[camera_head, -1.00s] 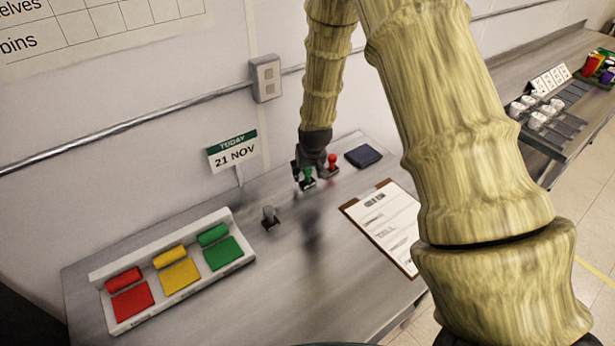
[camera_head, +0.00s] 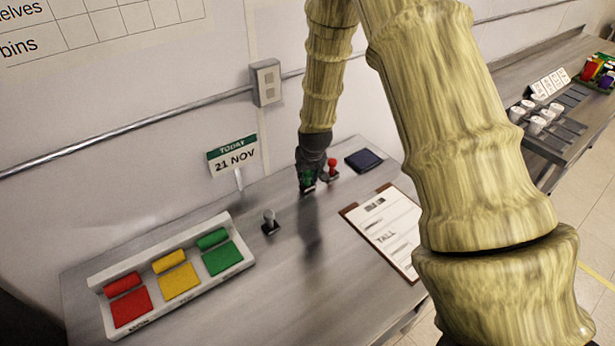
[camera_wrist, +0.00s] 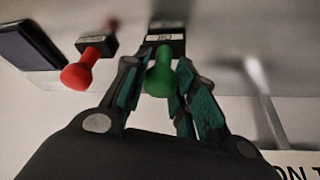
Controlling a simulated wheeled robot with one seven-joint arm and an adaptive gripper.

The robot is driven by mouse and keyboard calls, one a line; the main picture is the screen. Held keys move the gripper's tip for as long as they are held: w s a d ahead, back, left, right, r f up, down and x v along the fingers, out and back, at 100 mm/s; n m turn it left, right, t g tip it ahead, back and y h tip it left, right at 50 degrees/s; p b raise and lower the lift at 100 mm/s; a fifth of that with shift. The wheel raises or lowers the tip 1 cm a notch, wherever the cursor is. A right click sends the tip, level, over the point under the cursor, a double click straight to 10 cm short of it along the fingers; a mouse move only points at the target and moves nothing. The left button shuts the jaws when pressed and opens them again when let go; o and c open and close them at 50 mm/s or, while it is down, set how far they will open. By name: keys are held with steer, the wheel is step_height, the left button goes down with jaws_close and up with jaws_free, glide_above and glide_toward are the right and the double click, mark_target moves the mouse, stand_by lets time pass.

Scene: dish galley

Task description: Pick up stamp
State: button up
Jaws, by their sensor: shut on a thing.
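A green-handled stamp (camera_head: 307,177) is at the back of the steel table. It also shows in the wrist view (camera_wrist: 161,72), with its dark labelled base (camera_wrist: 166,42) beyond the knob. My gripper (camera_head: 308,184) is over it, and in the wrist view its teal-padded fingers (camera_wrist: 160,84) are shut on the green handle from both sides. Whether the base touches the table is hard to tell. A red-handled stamp (camera_head: 332,166) stands close to the right of it in the head view, and to the left in the wrist view (camera_wrist: 82,70). A grey-handled stamp (camera_head: 269,222) stands apart at left.
A dark ink pad (camera_head: 363,159) and a clipboard (camera_head: 388,229) lie to the right. A white tray with red, yellow and green pads (camera_head: 240,258) is at front left. A date sign (camera_head: 233,155) stands behind, near the wall. The table's middle is clear.

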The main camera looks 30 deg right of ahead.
steer(key=shift+r+b, duration=0.4)
steer(key=shift+r, duration=0.25)
steer(key=shift+r+b, duration=0.5)
steer(key=shift+r, duration=0.35)
steer(key=s+a+b, duration=0.2)
steer(key=s+a, duration=0.1)
steer(key=s, duration=0.4)
steer(key=s+a+r+b, duration=0.1)
steer(key=s+a+b, duration=0.1)
steer(key=s, duration=0.6)
steer(key=shift+a+r+b, duration=0.25)
steer(key=shift+a+b, duration=0.15)
steer(key=shift+a, duration=0.1)
steer(key=o, duration=0.3)
steer(key=shift+c, duration=1)
steer(key=shift+o, duration=0.4)
